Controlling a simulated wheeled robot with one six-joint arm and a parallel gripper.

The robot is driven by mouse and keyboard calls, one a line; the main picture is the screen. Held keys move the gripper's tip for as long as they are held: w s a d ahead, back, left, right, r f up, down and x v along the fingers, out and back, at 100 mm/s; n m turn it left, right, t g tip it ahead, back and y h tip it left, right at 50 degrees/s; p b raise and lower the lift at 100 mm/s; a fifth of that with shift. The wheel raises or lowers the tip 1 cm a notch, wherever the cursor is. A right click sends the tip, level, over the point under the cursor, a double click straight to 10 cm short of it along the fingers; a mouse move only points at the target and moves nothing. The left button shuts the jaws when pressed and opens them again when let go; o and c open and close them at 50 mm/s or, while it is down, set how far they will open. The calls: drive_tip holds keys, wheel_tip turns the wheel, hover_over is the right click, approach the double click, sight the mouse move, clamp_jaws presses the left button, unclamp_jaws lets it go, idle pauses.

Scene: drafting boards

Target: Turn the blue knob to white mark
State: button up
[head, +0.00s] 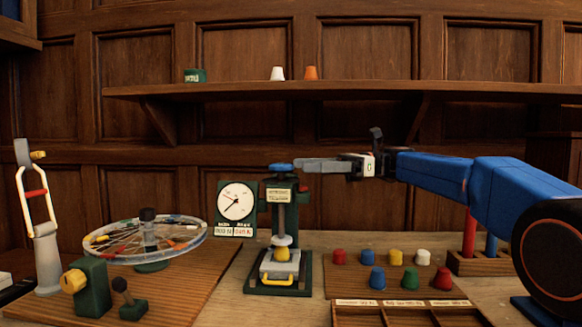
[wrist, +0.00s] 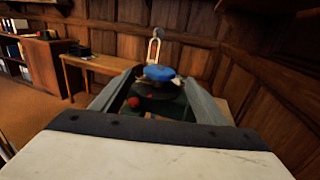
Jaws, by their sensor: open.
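The blue knob (head: 280,167) sits on top of a green press (head: 279,194) with a dark base and a yellow ball under its rod. My gripper (head: 301,165) comes in level from the right, its fingertips close to the knob's right edge. In the wrist view, the blue knob (wrist: 159,72) shows at the far end of the gap between the two open grey fingers (wrist: 163,80). Nothing is held. I cannot tell if a finger touches the knob. I cannot make out a white mark clearly.
A dial gauge (head: 237,205) stands just left of the press. Several coloured caps (head: 377,278) and a compartment tray (head: 408,303) lie right of the press. A shelf (head: 350,89) runs above.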

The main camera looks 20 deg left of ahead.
drive_tip(key=v, duration=0.9)
drive_tip(key=shift+w+d, duration=0.15)
drive_tip(key=shift+d, duration=0.1)
